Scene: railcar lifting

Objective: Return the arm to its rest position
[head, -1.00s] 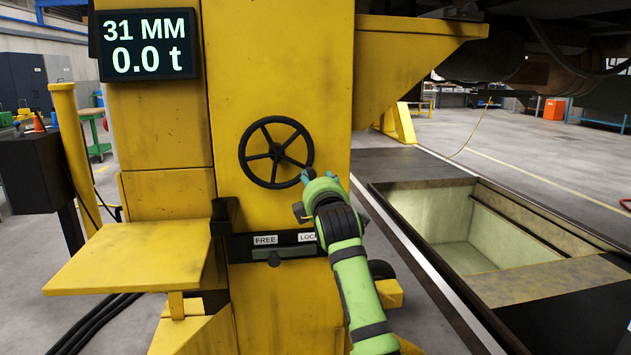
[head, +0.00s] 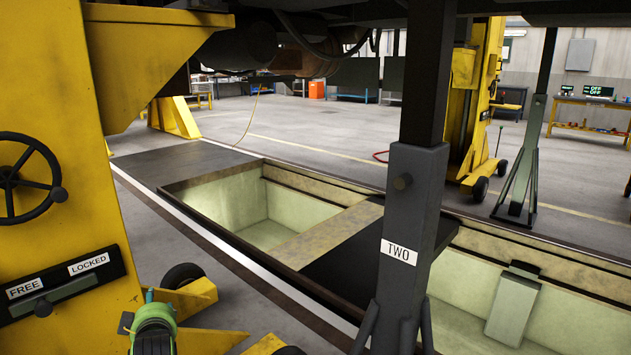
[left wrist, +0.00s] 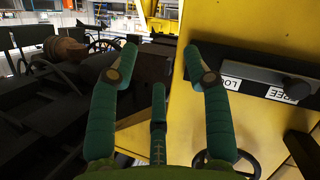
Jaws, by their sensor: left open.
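My left arm's green end (head: 152,318) is low at the left of the head view, just right of the FREE/LOCKED plate (head: 66,284) on the yellow lifting jack (head: 60,120). The fingers are mostly hidden there. In the left wrist view my left gripper (left wrist: 160,62) has its teal fingers spread with nothing between them. The plate (left wrist: 265,88) appears upside down beside the fingers, apart from them as far as I can tell. The black handwheel (head: 25,180) is at the left edge, clear of the gripper. My right gripper is not in view.
A grey stand marked TWO (head: 405,215) rises in front at centre right. An open pit (head: 270,215) with pale walls lies behind it. The railcar underside hangs overhead. A second yellow jack (head: 465,120) and another stand (head: 520,170) are farther right.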

